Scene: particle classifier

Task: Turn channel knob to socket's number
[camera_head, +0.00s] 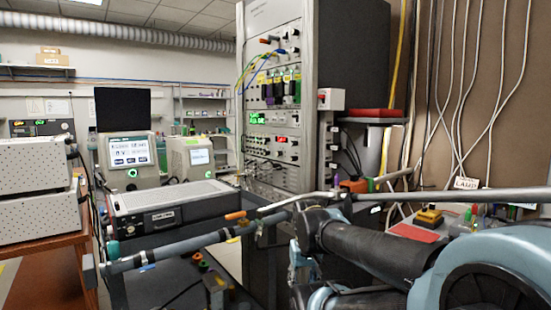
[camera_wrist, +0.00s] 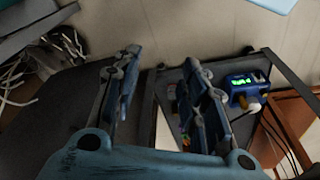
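My gripper (camera_wrist: 161,58) is open in the wrist view, with its two blue-grey fingers apart and nothing held between them. A small blue box (camera_wrist: 236,82) with a lit green display lies to the right of the right finger, apart from it. It has a pale knob and a yellowish part along its lower side. A tall instrument rack (camera_head: 309,80) with sockets, cables and knobs stands in the middle of the head view. I cannot tell which knob is the channel knob or read the socket number. My gripper's fingers are not clear in the head view.
A black-framed instrument (camera_head: 158,222) stands on a dark bench left of the rack. White perforated boxes (camera_head: 35,190) sit on a brown table at far left. A table with a red mat (camera_head: 413,233) is at right. In the wrist view, pale floor (camera_wrist: 180,25) is clear beyond the fingertips.

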